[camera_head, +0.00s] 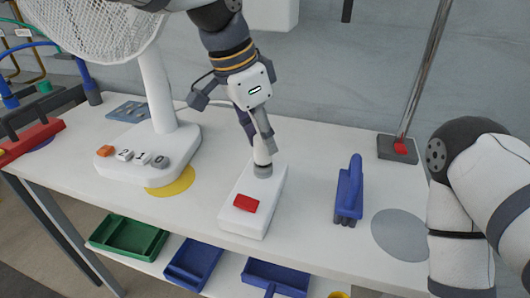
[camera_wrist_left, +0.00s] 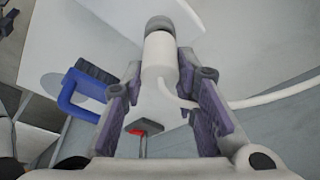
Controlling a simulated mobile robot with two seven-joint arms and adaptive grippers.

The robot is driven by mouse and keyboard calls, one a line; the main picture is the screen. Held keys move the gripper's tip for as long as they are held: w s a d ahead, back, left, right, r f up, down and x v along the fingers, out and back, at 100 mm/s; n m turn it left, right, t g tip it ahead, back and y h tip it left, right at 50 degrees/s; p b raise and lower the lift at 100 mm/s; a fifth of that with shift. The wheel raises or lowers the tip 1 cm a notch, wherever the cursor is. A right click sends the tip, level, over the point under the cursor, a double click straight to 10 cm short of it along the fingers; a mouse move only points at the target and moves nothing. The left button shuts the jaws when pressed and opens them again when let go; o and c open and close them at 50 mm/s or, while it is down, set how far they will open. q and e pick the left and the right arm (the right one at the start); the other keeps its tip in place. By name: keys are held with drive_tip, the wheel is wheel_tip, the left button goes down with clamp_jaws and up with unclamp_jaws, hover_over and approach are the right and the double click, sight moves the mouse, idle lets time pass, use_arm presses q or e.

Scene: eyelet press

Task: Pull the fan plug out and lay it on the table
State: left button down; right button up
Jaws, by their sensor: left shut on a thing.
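The fan plug (camera_head: 261,157) is a white cylinder with a grey end, over the far part of a white socket box (camera_head: 235,222) that carries a red switch (camera_head: 246,203). Its grey end appears to meet the box top; how deep it sits I cannot tell. My left gripper (camera_head: 258,142) is shut on the plug from above. In the left wrist view the plug (camera_wrist_left: 160,52) lies between the purple fingers, with its white cord running right. The white fan (camera_head: 157,85) stands at the left on a base with several buttons. My right gripper is out of view.
A blue-handled brush (camera_head: 349,190) lies right of the box, beside a grey disc (camera_head: 400,234). A yellow disc (camera_head: 172,183) is at the fan base. A metal pole on a dark foot (camera_head: 397,149) stands behind. The white table (camera_head: 310,180) has bare room between box and brush.

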use_arm(q)
drive_tip(key=shift+r, duration=0.25)
drive_tip(key=shift+r, duration=2.55)
